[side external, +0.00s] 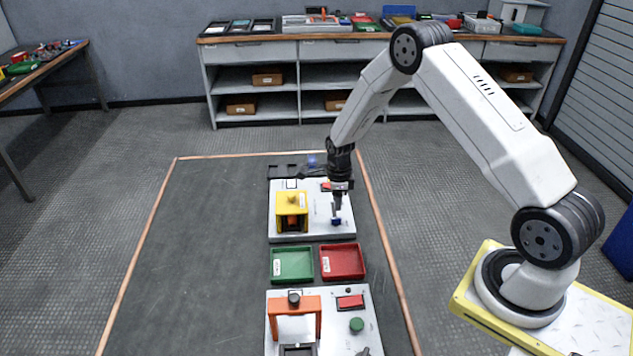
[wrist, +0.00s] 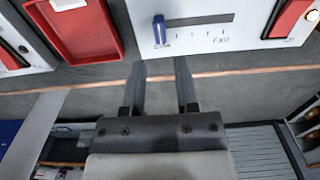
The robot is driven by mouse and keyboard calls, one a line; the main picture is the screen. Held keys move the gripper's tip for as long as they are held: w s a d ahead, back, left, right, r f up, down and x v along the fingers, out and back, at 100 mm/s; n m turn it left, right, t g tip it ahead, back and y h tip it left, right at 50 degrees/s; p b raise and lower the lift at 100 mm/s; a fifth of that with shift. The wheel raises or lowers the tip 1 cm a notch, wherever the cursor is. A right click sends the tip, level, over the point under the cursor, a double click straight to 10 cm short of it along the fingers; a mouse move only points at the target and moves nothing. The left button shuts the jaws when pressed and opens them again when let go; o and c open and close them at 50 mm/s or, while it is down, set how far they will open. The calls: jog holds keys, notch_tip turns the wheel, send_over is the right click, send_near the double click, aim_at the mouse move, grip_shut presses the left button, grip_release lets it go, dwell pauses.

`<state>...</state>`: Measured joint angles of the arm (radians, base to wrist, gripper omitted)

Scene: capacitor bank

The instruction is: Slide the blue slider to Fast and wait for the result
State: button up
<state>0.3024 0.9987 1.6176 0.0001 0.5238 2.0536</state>
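The blue slider (wrist: 159,32) stands upright in the wrist view, at the left end of a dark slot in a white panel (wrist: 205,48). It is at the end marked Slow; the Fast label is to the right. In the side external view the slider (side external: 336,222) shows on the far white panel (side external: 307,229). My gripper (wrist: 160,62) is open and empty, with a gap between its two fingers. The fingertips are near the slider, which appears in line with that gap. I cannot tell whether they touch it. In the side view my gripper (side external: 337,212) is low over the panel.
A yellow housing (side external: 283,200) stands on the same panel, left of my gripper. A red switch (wrist: 290,18) is right of the slider's slot. A green tray (side external: 292,279) and red tray (side external: 342,277) lie nearer. An orange frame (side external: 293,304) stands on the near panel.

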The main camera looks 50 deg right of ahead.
aim_at(336, 218)
jog(key=shift+f, duration=3.2)
grip_shut()
jog(key=shift+w+d, duration=3)
jog(key=shift+w, duration=0.05)
jog(key=shift+w+d, duration=0.1)
